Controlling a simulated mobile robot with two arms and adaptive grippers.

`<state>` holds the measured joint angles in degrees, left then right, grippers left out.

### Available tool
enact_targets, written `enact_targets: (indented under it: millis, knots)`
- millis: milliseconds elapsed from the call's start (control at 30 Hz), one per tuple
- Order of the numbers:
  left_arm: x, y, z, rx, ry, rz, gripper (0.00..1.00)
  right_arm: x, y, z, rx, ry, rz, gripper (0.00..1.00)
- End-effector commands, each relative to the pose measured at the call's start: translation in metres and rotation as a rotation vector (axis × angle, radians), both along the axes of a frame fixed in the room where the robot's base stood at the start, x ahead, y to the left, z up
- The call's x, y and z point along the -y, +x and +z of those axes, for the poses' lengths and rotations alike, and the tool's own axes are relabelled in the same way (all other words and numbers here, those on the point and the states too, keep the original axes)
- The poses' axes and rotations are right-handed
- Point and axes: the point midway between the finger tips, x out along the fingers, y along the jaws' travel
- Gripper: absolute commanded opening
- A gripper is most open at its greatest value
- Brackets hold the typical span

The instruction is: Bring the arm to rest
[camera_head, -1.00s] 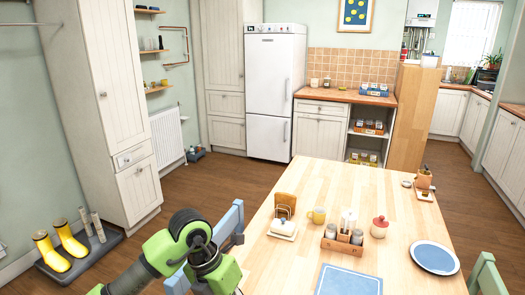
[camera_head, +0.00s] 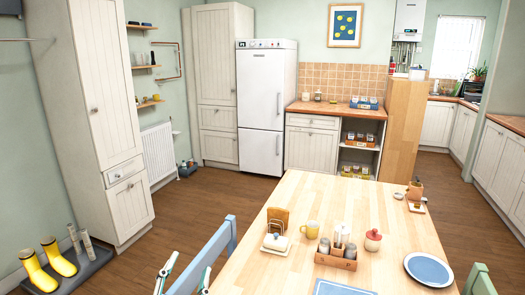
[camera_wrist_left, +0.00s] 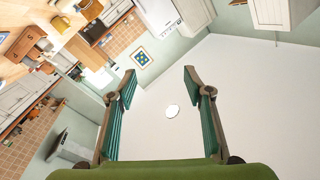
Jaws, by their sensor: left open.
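My left gripper (camera_head: 189,267) shows only as its two fingers at the bottom edge of the head view, in front of the blue chair. Its arm is out of the picture. In the left wrist view the gripper (camera_wrist_left: 160,74) has its two teal-padded fingers spread wide apart, open and empty. That view looks up past the fingers at the white ceiling and the upper walls. My right gripper is not in view.
A wooden table (camera_head: 290,200) bears a toast rack, a yellow mug (camera_head: 310,229), a condiment caddy (camera_head: 336,258) and a blue plate (camera_head: 429,269). A blue chair (camera_head: 205,262) stands at its left side. Yellow boots (camera_head: 58,258) stand at far left. The floor between is clear.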

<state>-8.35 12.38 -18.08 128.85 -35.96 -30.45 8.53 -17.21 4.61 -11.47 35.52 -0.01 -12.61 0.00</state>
Motion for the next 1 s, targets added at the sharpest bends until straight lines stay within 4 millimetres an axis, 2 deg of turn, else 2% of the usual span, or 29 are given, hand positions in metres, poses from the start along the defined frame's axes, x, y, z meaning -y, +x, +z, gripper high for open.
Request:
enact_targets:
  millis: [33,100,167,200,300,400,500,733,800,1000]
  knots:
    - [-0.017,-0.012,-0.035,-0.127,-0.053,0.055,0.47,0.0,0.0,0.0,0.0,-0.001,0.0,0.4]
    - [-0.036,-0.032,-0.081,-0.302,-0.113,0.121,0.47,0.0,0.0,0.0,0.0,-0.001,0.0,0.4]
    - [-0.047,-0.056,-0.118,-0.451,-0.16,0.167,0.47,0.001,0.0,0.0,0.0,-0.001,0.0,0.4]
    - [-0.052,-0.074,-0.141,-0.548,-0.185,0.191,0.47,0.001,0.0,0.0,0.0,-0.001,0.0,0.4]
    - [-0.057,-0.119,-0.186,-0.755,-0.234,0.232,0.47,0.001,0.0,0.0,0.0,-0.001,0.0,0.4]
    - [-0.057,-0.16,-0.216,-0.924,-0.267,0.252,0.47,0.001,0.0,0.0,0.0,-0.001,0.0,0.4]
    - [-0.054,-0.199,-0.237,-1.066,-0.29,0.262,0.47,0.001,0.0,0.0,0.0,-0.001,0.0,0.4]
    - [-0.043,-0.281,-0.263,-1.349,-0.323,0.258,0.47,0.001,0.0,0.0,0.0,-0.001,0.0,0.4]
    - [-0.043,-0.271,-0.286,-1.348,-0.318,0.262,0.47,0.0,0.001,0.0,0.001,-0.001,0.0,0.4]
    - [-0.041,-0.262,-0.345,-1.369,-0.312,0.264,0.47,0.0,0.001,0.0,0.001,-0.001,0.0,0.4]
